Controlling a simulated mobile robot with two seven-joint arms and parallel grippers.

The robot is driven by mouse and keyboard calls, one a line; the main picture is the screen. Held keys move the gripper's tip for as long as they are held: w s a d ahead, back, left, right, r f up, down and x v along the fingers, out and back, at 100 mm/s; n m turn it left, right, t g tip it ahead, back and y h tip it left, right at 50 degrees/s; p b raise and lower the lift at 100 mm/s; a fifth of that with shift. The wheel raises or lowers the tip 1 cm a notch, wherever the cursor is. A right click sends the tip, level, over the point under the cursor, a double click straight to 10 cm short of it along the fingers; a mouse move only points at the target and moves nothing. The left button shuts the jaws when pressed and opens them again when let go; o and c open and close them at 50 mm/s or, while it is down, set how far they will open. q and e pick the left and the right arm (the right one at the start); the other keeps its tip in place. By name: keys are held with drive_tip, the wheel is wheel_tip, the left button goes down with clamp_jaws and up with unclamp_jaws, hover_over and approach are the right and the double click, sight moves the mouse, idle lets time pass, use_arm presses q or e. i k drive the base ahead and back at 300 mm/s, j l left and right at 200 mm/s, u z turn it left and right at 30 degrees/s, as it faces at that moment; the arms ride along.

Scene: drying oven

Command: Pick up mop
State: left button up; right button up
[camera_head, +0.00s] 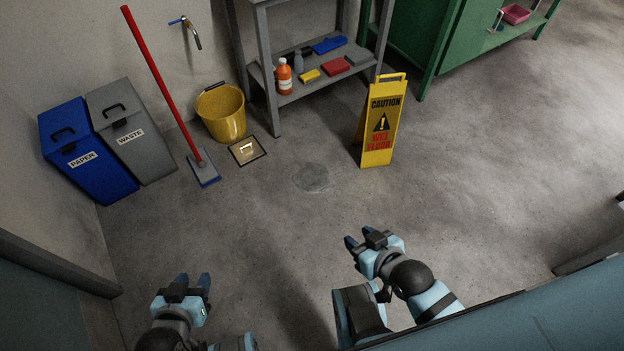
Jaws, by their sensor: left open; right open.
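The mop (169,88) has a long red handle and a flat blue-grey head (203,169). It leans upright to the upper left, its head on the floor and its handle top near the wall. My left gripper (190,284) is at the lower left, in front of the mop and well apart from it; it is open and empty. My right gripper (362,241) is at the lower middle, to the right of the mop and far from it; it is open and empty.
A blue paper bin (105,178) and grey waste bin (143,155) stand left of the mop. A yellow bucket (222,118) and floor plate (247,150) are right of it. A yellow caution sign (380,125) and grey shelf (262,50) stand further right. The middle floor is clear.

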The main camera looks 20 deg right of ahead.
sight(207, 174)
drive_tip(key=i+j+z, duration=0.1)
drive_tip(key=i, duration=0.35)
drive_tip(key=i+j+z, duration=0.1)
drive_tip(key=i+j, duration=0.15)
drive_tip(key=i, duration=0.15)
drive_tip(key=i+j+z, duration=0.15)
drive_tip(key=i, duration=0.3)
drive_tip(key=i+j+z, duration=0.1)
drive_tip(key=i+j, duration=0.2)
drive_tip(key=i, duration=0.1)
